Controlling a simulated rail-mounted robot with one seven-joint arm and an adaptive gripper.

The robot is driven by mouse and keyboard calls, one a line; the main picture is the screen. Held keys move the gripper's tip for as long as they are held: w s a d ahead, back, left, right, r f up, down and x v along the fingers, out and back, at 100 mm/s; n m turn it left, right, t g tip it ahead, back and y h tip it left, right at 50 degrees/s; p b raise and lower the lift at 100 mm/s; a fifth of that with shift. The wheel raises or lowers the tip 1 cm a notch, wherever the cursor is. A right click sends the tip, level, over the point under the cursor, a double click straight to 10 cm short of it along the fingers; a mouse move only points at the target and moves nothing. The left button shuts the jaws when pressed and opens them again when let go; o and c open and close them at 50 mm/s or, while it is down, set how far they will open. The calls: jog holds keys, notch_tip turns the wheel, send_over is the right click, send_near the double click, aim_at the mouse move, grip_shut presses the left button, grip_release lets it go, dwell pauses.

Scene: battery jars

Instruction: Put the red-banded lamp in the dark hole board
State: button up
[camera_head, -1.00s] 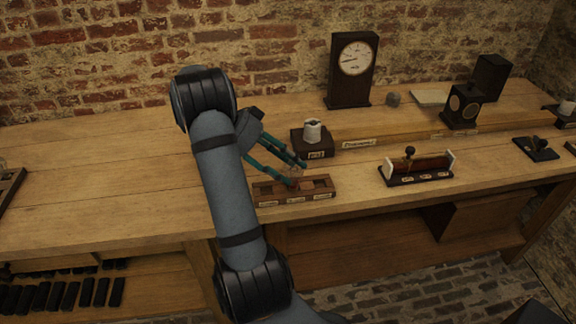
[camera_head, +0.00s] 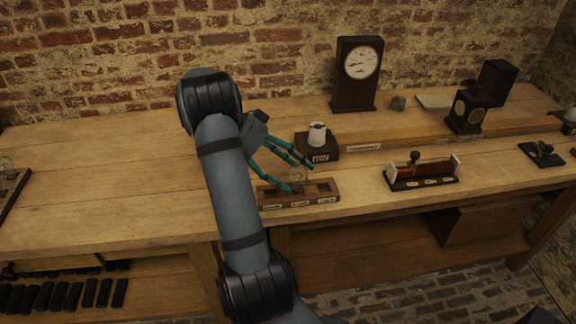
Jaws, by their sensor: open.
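My gripper (camera_head: 298,176) has green-blue fingers, spread apart, over a brown wooden tray (camera_head: 334,194) with labelled compartments near the bench's front edge. A small clear glass shape (camera_head: 298,174), probably the lamp, shows between the fingertips at the tray. A red band on it cannot be made out now, and its base is partly hidden by the near finger. A dark board (camera_head: 12,192) is cut off at the left edge, with a glassy round thing on it. Whether this is the hole board I cannot tell.
A dark block (camera_head: 326,153) with a white pot (camera_head: 317,134) stands just behind my gripper. A coil on a dark base (camera_head: 424,182) is to the right. A clock (camera_head: 357,75) stands at the back. The bench left of my arm is largely clear.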

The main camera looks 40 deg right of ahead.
jog(key=v, duration=1.2)
jog(key=shift+d, duration=0.1)
jog(key=x, duration=1.1)
jog(key=shift+s+d+f, duration=0.2)
jog(key=shift+f, duration=0.1)
jog(key=shift+r, duration=0.1)
